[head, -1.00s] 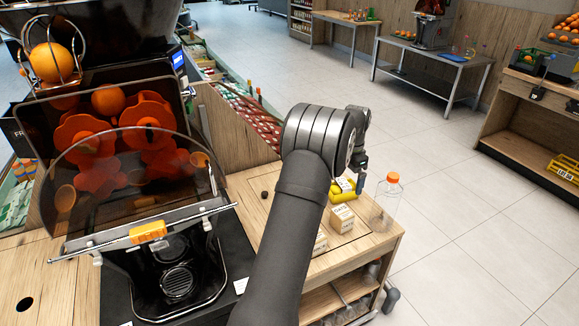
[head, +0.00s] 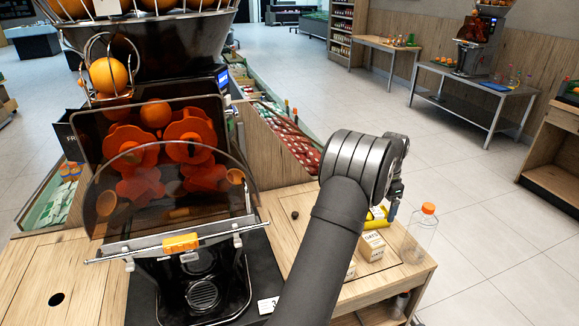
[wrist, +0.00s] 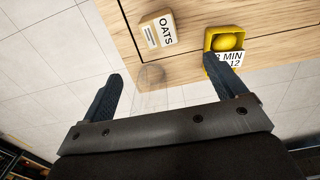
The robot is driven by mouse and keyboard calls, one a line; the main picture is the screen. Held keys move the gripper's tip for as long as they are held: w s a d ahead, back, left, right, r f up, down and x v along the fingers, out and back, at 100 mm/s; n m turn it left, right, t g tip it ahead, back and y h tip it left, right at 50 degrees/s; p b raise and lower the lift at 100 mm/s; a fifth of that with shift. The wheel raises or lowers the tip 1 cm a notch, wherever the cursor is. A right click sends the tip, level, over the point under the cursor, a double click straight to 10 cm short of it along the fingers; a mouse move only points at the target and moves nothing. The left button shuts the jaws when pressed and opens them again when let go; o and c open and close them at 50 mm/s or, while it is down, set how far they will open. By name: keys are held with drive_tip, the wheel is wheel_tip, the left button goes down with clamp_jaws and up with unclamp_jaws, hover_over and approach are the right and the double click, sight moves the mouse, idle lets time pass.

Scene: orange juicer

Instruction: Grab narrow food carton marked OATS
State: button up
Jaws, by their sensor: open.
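The narrow OATS carton (head: 372,244) is a small cream box with dark lettering, standing on the wooden counter in the head view. It also shows in the wrist view (wrist: 157,30), beyond the space between the fingers and apart from them. My gripper (wrist: 170,84) is open with nothing between its fingers. In the head view my gripper (head: 394,200) is seen side-on above the counter, near the carton and partly hidden by my arm.
A yellow container (wrist: 228,42) with a white label sits beside the carton, close to the right finger. A clear bottle (head: 420,235) with an orange cap stands right of the carton. Another small carton (head: 351,270) is mostly behind my arm. The juicer (head: 165,190) stands left.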

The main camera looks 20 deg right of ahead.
sight(375, 238)
drive_tip(key=shift+f, duration=0.1)
drive_tip(key=shift+n, duration=0.3)
drive_tip(key=f, duration=0.9)
drive_tip(key=d+f, duration=0.1)
drive_tip(key=f, duration=0.4)
drive_tip(key=shift+f, duration=0.1)
drive_tip(key=shift+s+a+f, duration=0.1)
drive_tip(key=shift+a+f, duration=0.15)
drive_tip(key=shift+f, duration=1.1)
drive_tip(key=shift+a+f, duration=0.2)
drive_tip(key=shift+f, duration=1.1)
drive_tip(key=c, duration=1.1)
